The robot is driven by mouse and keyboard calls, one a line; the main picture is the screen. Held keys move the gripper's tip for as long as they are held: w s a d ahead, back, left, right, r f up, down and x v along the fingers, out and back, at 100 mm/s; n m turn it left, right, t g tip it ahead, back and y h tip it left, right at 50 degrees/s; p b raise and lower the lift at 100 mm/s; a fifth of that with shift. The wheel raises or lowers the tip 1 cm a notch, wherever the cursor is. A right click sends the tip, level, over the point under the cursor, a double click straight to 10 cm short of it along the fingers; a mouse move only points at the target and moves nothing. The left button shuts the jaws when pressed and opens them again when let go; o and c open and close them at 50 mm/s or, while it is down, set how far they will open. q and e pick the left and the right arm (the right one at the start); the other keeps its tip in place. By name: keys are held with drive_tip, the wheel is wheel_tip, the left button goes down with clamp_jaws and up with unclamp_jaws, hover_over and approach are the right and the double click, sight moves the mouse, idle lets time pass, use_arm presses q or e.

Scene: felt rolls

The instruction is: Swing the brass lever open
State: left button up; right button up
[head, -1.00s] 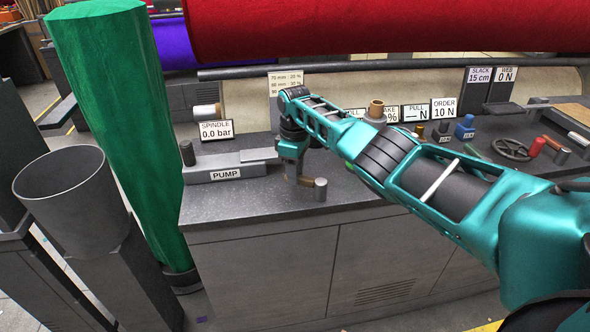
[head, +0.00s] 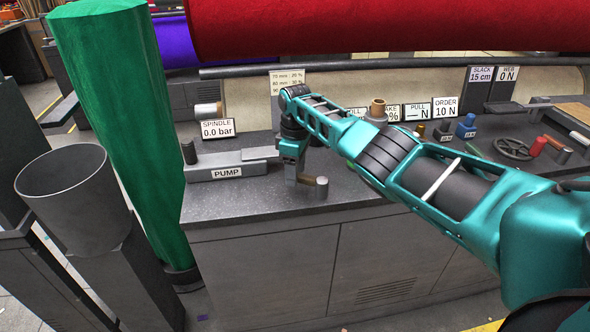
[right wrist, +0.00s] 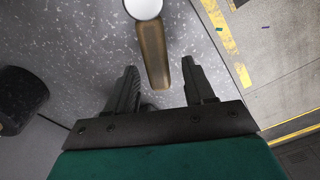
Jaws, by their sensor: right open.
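The brass lever (right wrist: 153,55) is a short bar low over the grey worktop. In the right wrist view it runs from a pale round post top (right wrist: 144,8) toward me, and its rounded free end lies between my fingers. In the head view the lever (head: 308,181) shows only in part beside the grey post (head: 321,188); my gripper hides the rest. My right gripper (head: 293,174) points down at the worktop. Its two fingers (right wrist: 160,82) are open, one on each side of the lever's end, with visible gaps. My left gripper is out of view.
The pump block (head: 226,169) and spindle sign (head: 217,129) stand left of my gripper. A green felt roll (head: 120,130) stands beside the worktop (head: 230,204). A red roll (head: 380,25) hangs above. Right of my arm are a handwheel (head: 513,149) and a red knob (head: 539,145).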

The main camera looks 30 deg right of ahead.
wheel_tip(320, 180, up, 13)
drive_tip(key=p, duration=0.1)
idle(0.3)
drive_tip(key=shift+a+f, duration=0.1)
drive_tip(key=shift+f, duration=0.05)
drive_tip(key=s+a+f+t, duration=0.1)
drive_tip(key=s+a+f, duration=0.55)
drive_tip(key=f, duration=0.25)
drive_tip(key=s+a+f, duration=0.6)
drive_tip(key=s+f, duration=0.1)
drive_tip(key=f, duration=0.2)
drive_tip(key=s+a+r+m+t, duration=0.1)
drive_tip(key=s+r+m, duration=0.15)
drive_tip(key=s, duration=0.85)
drive_tip(key=s+r+m+t, duration=0.15)
drive_tip(key=s+m, duration=0.25)
drive_tip(key=s, duration=0.8)
drive_tip(key=w+a+f+n+t+y, duration=0.1)
drive_tip(key=w+a+f+t+y, duration=0.1)
drive_tip(key=w+f+t, duration=0.5)
wheel_tip(320, 180, down, 2)
drive_tip(key=shift+w+a+f, duration=0.25)
drive_tip(key=shift+a, duration=0.4)
